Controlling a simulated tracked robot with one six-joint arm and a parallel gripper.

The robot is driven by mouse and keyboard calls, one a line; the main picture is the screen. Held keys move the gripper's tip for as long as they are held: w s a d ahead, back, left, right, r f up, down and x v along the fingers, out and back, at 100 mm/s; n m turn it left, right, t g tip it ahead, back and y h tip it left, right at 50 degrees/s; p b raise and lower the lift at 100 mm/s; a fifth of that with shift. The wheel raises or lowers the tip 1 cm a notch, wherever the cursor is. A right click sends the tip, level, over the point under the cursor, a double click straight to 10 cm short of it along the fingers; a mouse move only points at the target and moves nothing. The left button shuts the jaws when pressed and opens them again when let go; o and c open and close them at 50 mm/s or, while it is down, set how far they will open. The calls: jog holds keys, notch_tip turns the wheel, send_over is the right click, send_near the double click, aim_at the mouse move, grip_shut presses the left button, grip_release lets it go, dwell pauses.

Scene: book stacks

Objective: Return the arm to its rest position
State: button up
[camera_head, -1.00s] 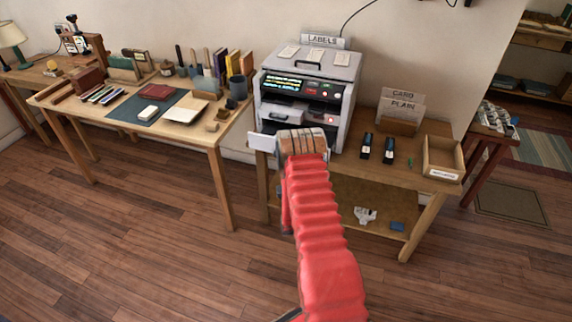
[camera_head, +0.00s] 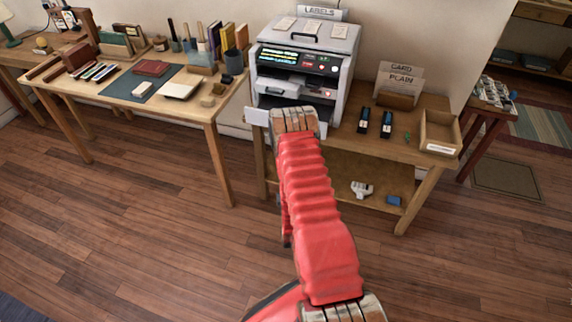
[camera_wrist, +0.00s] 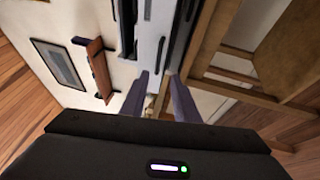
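My red arm reaches forward from the bottom of the head view and ends in front of the grey label printer (camera_head: 312,38). The gripper itself is hidden behind the arm's end there. In the wrist view my gripper (camera_wrist: 159,88) shows two dark fingers standing apart, with nothing seen held between them. The fingers point towards the pale printer body (camera_wrist: 150,35) and the edge of its wooden table.
The printer table (camera_head: 412,165) carries two dark stamp-like items (camera_head: 375,122), an open wooden box (camera_head: 440,130) and a card holder (camera_head: 398,88). A white panel (camera_head: 256,116) juts out at the printer's left. A cluttered desk (camera_head: 100,85) stands left. Floor in front is clear.

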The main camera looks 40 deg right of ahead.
dwell(0.6)
jog(key=s+a+f+m+g+y, duration=0.1)
jog(key=s+f+m+g+y, duration=0.2)
jog(key=f, duration=0.5)
jog(key=s+a+f+m+g+y, duration=0.1)
jog(key=a+f+m+g, duration=0.1)
jog(key=f+m+g, duration=0.45)
jog(key=s+a+r+m+y, duration=0.1)
jog(key=s+a+r, duration=0.6)
jog(key=r, duration=1)
jog(key=s+a+r+m+g+y, duration=0.1)
jog(key=s+a+r, duration=0.6)
jog(key=r, duration=0.9)
jog(key=s+a+r+m+g+y, duration=0.1)
jog(key=s+a+r+y, duration=0.2)
jog(key=r, duration=1.4)
jog(key=s+a, duration=0.4)
jog(key=a, duration=0.2)
jog(key=shift+s+a+r+y, duration=0.15)
jog(key=shift+a+r+y, duration=0.15)
